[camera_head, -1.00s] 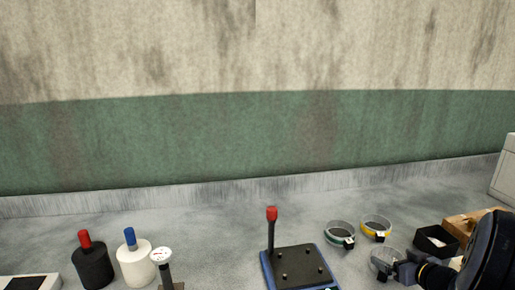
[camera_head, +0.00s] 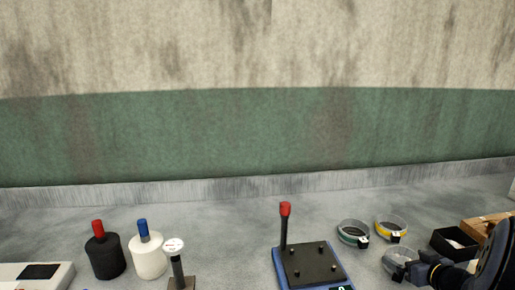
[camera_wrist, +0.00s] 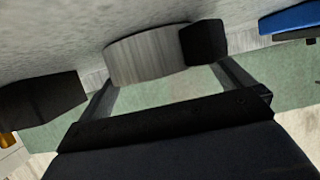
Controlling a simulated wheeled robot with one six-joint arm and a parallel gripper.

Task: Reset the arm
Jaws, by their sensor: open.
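My gripper (camera_head: 418,270) is at the lower right of the head view, beside a clear round dish with a grey band (camera_head: 399,258). In the wrist view, my gripper (camera_wrist: 163,78) has its two dark fingers spread wide. Part of my dark arm fills the head view's lower right edge.
A black box (camera_head: 453,243) and wooden box (camera_head: 483,230) are right. A blue-black stand with a red-tipped post (camera_head: 312,266) is mid-counter. Black (camera_head: 105,258) and white (camera_head: 148,258) bottles stand left.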

